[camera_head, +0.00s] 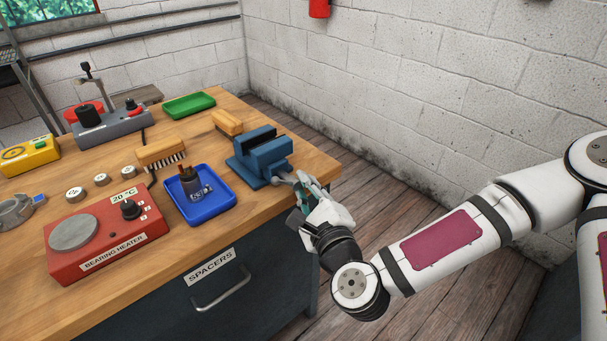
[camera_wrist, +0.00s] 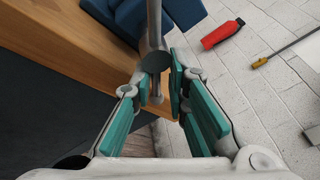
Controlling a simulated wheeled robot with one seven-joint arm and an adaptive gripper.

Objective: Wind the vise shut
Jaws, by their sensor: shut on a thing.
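The blue vise (camera_head: 268,154) stands at the right edge of the workbench. A dark gap shows between its two jaws. Its grey screw (camera_head: 284,177) sticks out toward my gripper (camera_head: 306,189). In the wrist view, part of the blue vise (camera_wrist: 128,17) shows at the top, and the grey screw runs down to the handle (camera_wrist: 155,62), which has a dark round end facing the camera. My gripper (camera_wrist: 157,82), with teal finger pads, is shut on the handle, just off the bench edge. The fingers hide part of the handle in the head view.
A blue tray (camera_head: 225,207) with dark parts lies left of the vise. A wooden brush (camera_head: 228,122) lies behind it. The red bearing heater (camera_head: 103,235) is at the front left. A drawer handle (camera_head: 222,290) projects from the bench front. Floor right of the bench is clear.

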